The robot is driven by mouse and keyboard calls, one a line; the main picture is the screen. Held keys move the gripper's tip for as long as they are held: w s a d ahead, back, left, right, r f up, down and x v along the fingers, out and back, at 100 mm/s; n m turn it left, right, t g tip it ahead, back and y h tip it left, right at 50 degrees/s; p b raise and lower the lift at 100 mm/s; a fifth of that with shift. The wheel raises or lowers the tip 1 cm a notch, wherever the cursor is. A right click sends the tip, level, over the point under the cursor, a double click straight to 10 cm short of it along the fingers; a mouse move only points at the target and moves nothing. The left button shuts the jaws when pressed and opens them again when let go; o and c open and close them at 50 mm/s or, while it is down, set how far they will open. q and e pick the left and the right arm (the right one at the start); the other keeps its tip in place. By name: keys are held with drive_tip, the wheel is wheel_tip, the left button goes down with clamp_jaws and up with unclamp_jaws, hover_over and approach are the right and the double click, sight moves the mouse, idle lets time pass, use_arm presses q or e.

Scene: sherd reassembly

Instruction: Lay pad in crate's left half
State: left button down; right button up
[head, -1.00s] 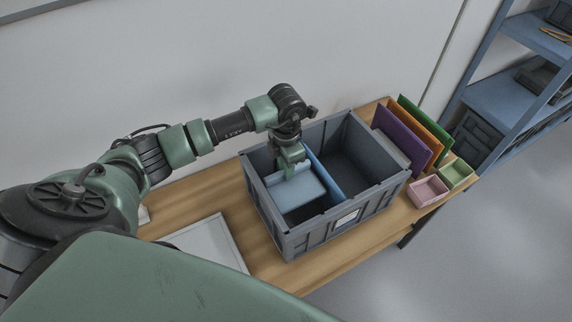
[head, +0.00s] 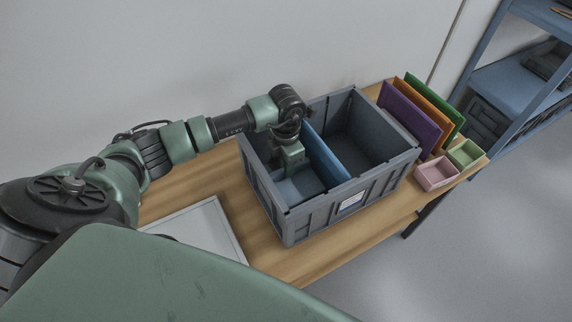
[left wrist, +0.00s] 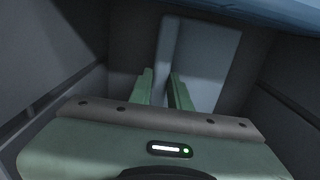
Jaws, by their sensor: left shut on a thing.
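The grey crate (head: 330,212) stands on the wooden table, split by a blue divider (head: 326,155). My left gripper (head: 293,165) reaches down inside the crate's left half. It is shut on the pale blue-grey pad (left wrist: 207,50), which lies between and beyond the fingers (left wrist: 163,88) in the left wrist view. In the head view, the crate walls and my gripper hide much of the pad, and I cannot tell whether it touches the crate floor. The crate's right half looks empty. My right gripper is not in view.
A white-grey tray (head: 228,235) lies left of the crate. Purple (head: 408,115), orange (head: 424,112) and green (head: 447,108) panels stand at its right, by a pink bin (head: 436,184) and a green bin (head: 466,160). A blue shelf (head: 510,85) is at the far right.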

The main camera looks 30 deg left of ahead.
use_arm(q)
drive_tip(key=shift+f+b, duration=0.7)
drive_tip(key=shift+f, duration=0.2)
idle(0.4)
drive_tip(key=c, duration=1.2)
unclamp_jaws()
drive_tip(key=shift+c, duration=0.2)
drive_tip(key=shift+r, duration=0.1)
wheel_tip(320, 180, up, 12)
drive_tip(key=p, duration=0.8)
